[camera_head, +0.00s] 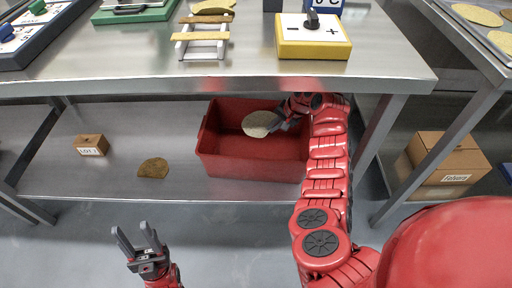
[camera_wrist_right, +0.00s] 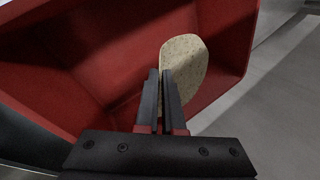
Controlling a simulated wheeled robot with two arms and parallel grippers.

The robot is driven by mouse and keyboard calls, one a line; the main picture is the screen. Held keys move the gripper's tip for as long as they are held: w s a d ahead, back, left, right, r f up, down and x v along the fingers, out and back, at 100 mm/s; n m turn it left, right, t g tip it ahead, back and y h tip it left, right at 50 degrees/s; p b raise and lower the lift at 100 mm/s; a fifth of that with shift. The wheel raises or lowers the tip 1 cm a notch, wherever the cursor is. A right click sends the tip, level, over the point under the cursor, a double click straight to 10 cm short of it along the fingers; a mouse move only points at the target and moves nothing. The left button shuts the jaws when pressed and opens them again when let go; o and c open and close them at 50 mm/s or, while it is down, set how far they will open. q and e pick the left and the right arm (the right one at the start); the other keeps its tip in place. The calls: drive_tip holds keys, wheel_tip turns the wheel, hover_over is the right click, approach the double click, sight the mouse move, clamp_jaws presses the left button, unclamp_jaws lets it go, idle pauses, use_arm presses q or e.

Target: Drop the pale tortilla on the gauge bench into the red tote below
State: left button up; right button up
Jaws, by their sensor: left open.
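The pale tortilla (camera_head: 259,123) is a thin, speckled disc held over the red tote (camera_head: 246,164), which stands on the lower shelf under the bench. My right gripper (camera_head: 287,120) is shut on the tortilla's edge at the tote's opening. In the right wrist view the fingers (camera_wrist_right: 162,90) pinch the tortilla (camera_wrist_right: 184,66), with the red tote's inside (camera_wrist_right: 105,50) behind it. No other content shows in the tote. My left gripper (camera_head: 136,238) is open and empty in front of the shelf, low at the left.
The steel bench top (camera_head: 130,68) overhangs the shelf. A darker tortilla piece (camera_head: 153,168) and a small labelled box (camera_head: 91,145) lie on the shelf at left. Cardboard boxes (camera_head: 447,158) stand at right.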

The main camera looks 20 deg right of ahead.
drive_tip(key=o, duration=0.5)
drive_tip(key=p+v, duration=0.2)
drive_tip(key=v, duration=0.5)
drive_tip(key=shift+r, duration=0.25)
drive_tip(key=shift+d+f, duration=0.1)
